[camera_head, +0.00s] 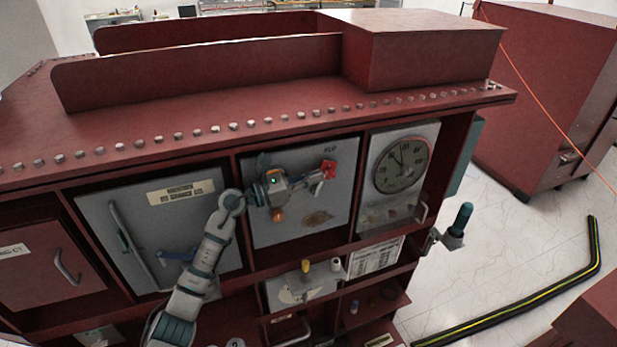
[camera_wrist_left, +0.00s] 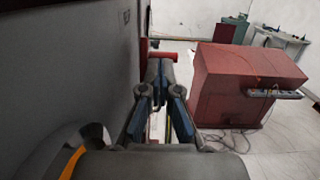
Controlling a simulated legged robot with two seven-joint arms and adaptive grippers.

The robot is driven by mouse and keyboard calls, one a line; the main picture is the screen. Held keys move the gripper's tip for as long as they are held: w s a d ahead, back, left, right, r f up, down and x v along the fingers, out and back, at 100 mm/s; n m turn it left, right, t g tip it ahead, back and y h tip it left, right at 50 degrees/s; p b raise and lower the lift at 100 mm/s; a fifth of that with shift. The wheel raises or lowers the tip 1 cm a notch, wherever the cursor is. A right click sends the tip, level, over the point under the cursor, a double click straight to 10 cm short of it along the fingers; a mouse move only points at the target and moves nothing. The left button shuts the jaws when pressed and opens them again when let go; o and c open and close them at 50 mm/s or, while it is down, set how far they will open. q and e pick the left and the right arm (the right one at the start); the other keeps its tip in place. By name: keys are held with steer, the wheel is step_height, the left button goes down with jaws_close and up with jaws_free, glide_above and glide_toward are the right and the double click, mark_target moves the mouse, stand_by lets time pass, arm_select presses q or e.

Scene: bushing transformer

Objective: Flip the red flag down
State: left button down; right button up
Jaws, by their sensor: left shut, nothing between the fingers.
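The red flag (camera_head: 329,168) is a small red piece on the upper right of the grey middle panel (camera_head: 301,216). In the left wrist view the red flag (camera_wrist_left: 163,57) sticks out from the grey panel face, just beyond the fingertips. My left gripper (camera_head: 319,184) is shut and empty, with its tips right by the flag's lower left. In the left wrist view the fingers of my left gripper (camera_wrist_left: 159,72) come together just below the flag; I cannot tell whether they touch it. My right gripper does not show.
A round dial gauge (camera_head: 402,164) sits on the panel to the right. A grey door with a long handle (camera_head: 126,240) is to the left. A shelf below holds a yellow-topped part (camera_head: 306,266). A dark floor cable cover (camera_head: 520,300) lies on the open floor at right.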

mark_target(329, 174)
arm_select(q)
steer(key=shift+g+y, duration=0.5)
steer(key=shift+y, duration=0.1)
steer(key=x, duration=0.4)
steer(key=shift+d+f, duration=0.2)
steer(key=shift+f, duration=0.2)
steer(key=shift+w+d+f+y+b, duration=0.65)
steer(key=shift+d+f+y+b, duration=0.4)
steer(key=shift+d+f, duration=1.15)
steer(key=v, duration=1.1)
steer(key=shift+a+r+g, duration=0.2)
steer(key=shift+a+g, duration=0.1)
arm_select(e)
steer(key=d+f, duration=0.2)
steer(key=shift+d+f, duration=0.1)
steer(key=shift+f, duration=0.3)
